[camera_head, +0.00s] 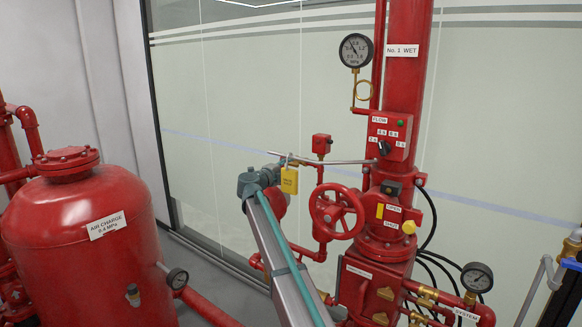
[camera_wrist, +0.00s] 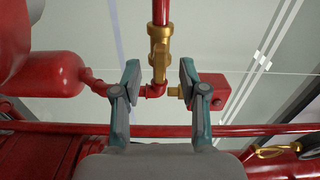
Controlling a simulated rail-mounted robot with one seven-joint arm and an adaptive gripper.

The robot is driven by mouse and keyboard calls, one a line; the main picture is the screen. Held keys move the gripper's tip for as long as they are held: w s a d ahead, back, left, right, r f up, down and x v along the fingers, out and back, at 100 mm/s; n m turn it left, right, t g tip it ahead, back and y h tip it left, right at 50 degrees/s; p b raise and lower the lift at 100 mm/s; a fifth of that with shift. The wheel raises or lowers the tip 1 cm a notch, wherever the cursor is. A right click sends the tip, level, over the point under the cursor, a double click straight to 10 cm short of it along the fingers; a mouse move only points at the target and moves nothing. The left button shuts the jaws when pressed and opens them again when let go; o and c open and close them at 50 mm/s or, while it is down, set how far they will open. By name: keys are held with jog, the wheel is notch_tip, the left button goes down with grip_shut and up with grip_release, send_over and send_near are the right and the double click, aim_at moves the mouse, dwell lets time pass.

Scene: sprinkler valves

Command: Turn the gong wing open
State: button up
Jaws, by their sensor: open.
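In the wrist view my gripper (camera_wrist: 160,78) is open, its two grey-and-teal fingers spread apart. A brass valve (camera_wrist: 159,48) on a thin red pipe shows between and beyond the fingertips. A gap shows on each side of it, and I see no contact. I cannot clearly make out a wing handle on it or tell its position. In the head view my arm reaches up toward the pipework, and its grey end joint (camera_head: 256,181) is beside a yellow padlock (camera_head: 289,180). The fingertips are not clear there.
A small red box (camera_wrist: 216,88) is close to the right finger; it also shows in the head view (camera_head: 321,143). A red pipe (camera_wrist: 250,130) crosses below the fingers. A red handwheel (camera_head: 336,211) and the main riser (camera_head: 406,65) stand right of my arm. A red tank (camera_head: 75,225) is left.

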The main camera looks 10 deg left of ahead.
jog(key=v, duration=0.4)
jog(key=shift+s+a, duration=0.15)
jog(key=shift+s, duration=0.15)
